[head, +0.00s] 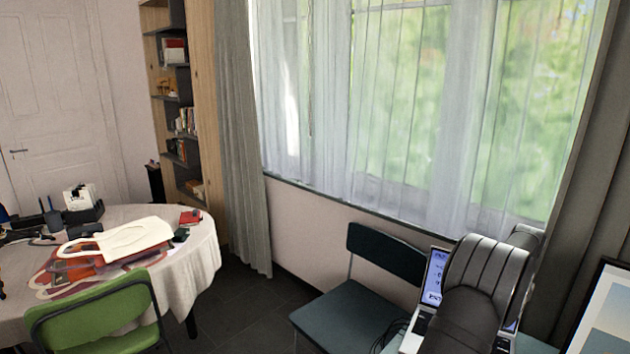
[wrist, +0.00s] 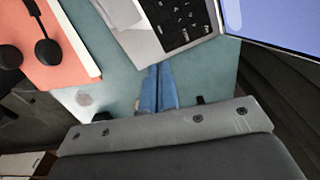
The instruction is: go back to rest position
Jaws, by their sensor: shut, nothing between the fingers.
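In the wrist view my gripper (wrist: 157,72) shows as two blue fingers pressed side by side, shut and empty. They reach out from a grey bar with screws over a teal tabletop (wrist: 115,80). The fingertips appear just below the edge of an open laptop (wrist: 180,22); I cannot tell the height between them. In the head view my dark arm rises at the lower right, in front of the laptop (head: 436,280), and my gripper is not visible there.
An orange folder (wrist: 60,60) with a black headset (wrist: 46,48) lies left of the laptop. In the head view a dark chair (head: 360,290) stands left of my arm. A white-clothed table (head: 205,255) with a white bag (head: 130,238) and a green chair (head: 100,310) are far left.

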